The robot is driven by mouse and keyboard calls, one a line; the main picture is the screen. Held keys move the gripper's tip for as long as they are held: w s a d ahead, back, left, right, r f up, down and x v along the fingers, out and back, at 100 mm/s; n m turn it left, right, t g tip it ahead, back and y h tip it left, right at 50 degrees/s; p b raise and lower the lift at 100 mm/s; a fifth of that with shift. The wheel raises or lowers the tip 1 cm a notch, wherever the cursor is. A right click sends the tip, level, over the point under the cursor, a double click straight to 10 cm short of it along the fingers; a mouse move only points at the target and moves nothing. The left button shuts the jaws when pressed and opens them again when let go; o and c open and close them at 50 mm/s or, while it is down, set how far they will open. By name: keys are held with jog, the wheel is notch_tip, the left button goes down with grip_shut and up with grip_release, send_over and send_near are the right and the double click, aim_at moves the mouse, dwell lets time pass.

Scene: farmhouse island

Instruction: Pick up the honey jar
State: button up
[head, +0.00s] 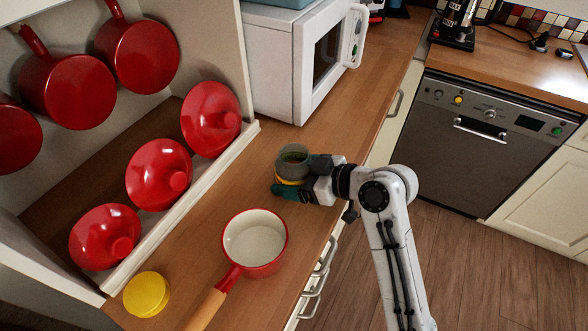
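A small round greenish-grey glass jar (292,163) with a yellow band low on it stands on the wooden counter in front of the microwave. It looks like the honey jar, but no label shows. My gripper (298,180) reaches in from the right at the jar. One dark green finger lies along the jar's near side; the other is partly hidden at its upper right. I cannot tell whether the fingers touch or squeeze it. A yellow round lidded thing (147,294) sits at the lower left; its body is mostly hidden under the top.
A red saucepan (265,265) with a wooden handle stands on the counter (205,252) nearer than the jar. A white microwave (285,65) stands behind. Red lids (160,175) and hanging red pans (68,90) fill the shelf at left.

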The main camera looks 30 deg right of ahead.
aim_at(304, 163)
jog(key=shift+r, duration=0.95)
jog(key=s+r, duration=0.1)
jog(key=r, duration=0.1)
jog(key=s+r, duration=0.1)
jog(key=r, duration=0.1)
jog(key=s+r, duration=0.2)
jog(key=shift+r, duration=0.15)
jog(key=s+r+p, duration=0.5)
jog(key=s+p, duration=0.5)
jog(key=p, duration=0.1)
jog(key=shift+a, duration=0.2)
